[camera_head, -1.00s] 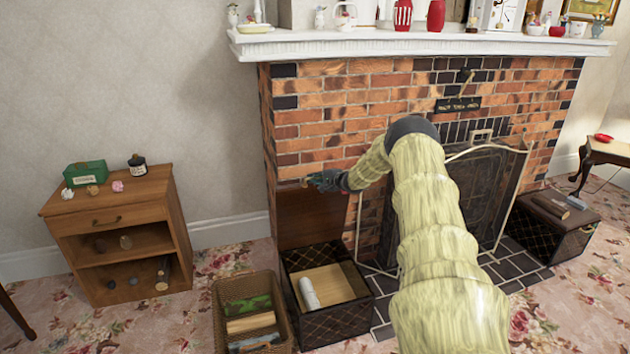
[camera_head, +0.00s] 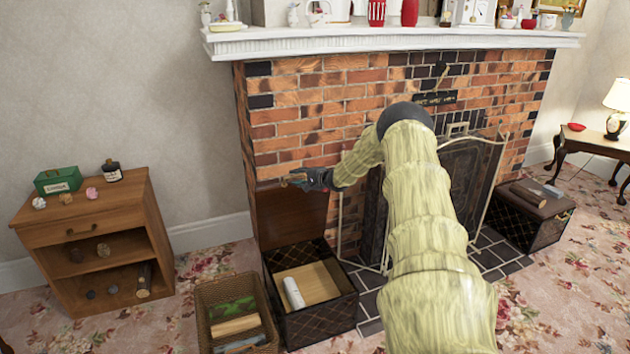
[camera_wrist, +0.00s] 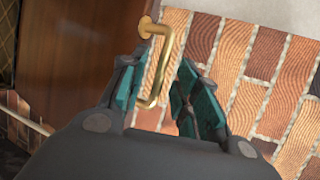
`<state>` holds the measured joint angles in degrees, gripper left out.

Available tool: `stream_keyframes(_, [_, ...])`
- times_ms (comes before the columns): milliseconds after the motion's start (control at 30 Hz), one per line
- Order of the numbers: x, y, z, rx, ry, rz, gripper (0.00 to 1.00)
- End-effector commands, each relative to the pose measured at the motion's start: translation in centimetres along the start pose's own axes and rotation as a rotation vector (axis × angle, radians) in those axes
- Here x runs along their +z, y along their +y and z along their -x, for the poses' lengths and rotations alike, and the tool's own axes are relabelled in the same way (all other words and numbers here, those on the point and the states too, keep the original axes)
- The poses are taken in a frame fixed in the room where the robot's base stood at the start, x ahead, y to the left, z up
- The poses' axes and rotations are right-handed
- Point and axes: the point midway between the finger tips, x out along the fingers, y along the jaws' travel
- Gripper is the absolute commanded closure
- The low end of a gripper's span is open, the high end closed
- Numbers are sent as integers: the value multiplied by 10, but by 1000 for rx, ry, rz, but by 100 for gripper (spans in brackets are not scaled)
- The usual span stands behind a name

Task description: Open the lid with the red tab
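A dark patterned box (camera_head: 318,325) stands left of the fireplace. Its brown wooden lid (camera_head: 290,215) is raised upright. The lid also shows in the wrist view (camera_wrist: 75,60), with a brass handle (camera_wrist: 167,60) on it. My gripper (camera_head: 293,181) is at the lid's upper edge. In the wrist view my gripper's teal fingers (camera_wrist: 162,75) are apart. The handle reaches down beside the left finger and partly between the two; I cannot tell whether it touches. I see no clear red tab.
The box holds a white roll (camera_head: 293,292). A wicker basket (camera_head: 205,310) stands close on its left, and a fire screen (camera_head: 470,180) is on its right. A wooden cabinet (camera_head: 95,235) stands at left.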

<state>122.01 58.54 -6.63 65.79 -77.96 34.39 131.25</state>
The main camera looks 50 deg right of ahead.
Motion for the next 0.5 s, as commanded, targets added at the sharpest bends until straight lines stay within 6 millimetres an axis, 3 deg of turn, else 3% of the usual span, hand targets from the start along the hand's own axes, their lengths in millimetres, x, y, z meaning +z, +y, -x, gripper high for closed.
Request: stream_keyframes(500, [4,-5,41,-3,0,2,68])
